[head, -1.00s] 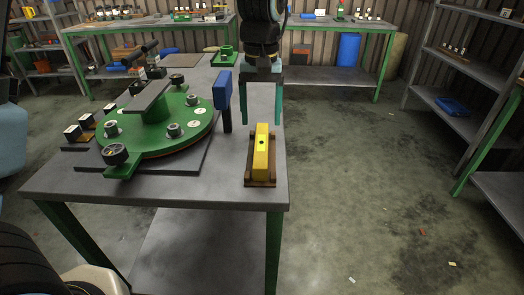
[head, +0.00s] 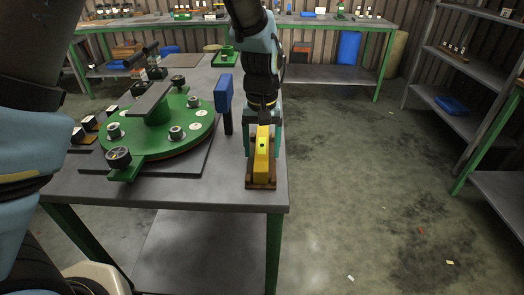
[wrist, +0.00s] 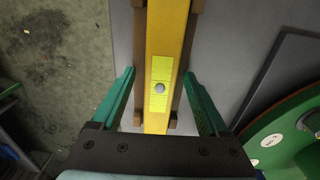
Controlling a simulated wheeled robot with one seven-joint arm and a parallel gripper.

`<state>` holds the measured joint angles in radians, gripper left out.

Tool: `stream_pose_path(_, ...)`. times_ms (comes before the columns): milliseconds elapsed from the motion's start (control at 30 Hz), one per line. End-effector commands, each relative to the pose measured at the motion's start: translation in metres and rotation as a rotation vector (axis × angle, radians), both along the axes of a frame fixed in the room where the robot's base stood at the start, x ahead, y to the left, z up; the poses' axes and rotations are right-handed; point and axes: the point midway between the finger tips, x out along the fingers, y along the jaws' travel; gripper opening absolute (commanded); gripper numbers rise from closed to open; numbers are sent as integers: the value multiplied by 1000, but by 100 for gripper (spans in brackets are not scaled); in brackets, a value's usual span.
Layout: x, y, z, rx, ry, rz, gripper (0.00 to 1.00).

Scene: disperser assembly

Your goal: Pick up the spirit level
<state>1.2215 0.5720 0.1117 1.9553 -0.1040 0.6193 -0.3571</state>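The yellow spirit level (head: 262,155) lies in a brown wooden holder (head: 261,186) near the right edge of the grey table. It also shows in the wrist view (wrist: 166,45), running up and down the picture between the fingers. My gripper (head: 262,150) is at the far part of the level, pointing down. In the wrist view my gripper (wrist: 160,100) is open, with one teal finger on each side of the level and a gap to each. The level still sits in its holder.
A green round disperser plate (head: 155,135) with knobs and gauges stands on a dark base left of the level. A blue upright block (head: 223,95) on a dark post stands close to my gripper's left. Open floor lies to the right.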

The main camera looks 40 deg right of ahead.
Motion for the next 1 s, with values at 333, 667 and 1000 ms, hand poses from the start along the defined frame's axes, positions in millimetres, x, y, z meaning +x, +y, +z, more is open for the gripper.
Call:
stream_pose_path(333,0,0,0,0,0,0,38)
stream_pose_path(667,0,0,0,0,0,0,1)
stream_pose_path(1000,0,0,0,0,0,0,0)
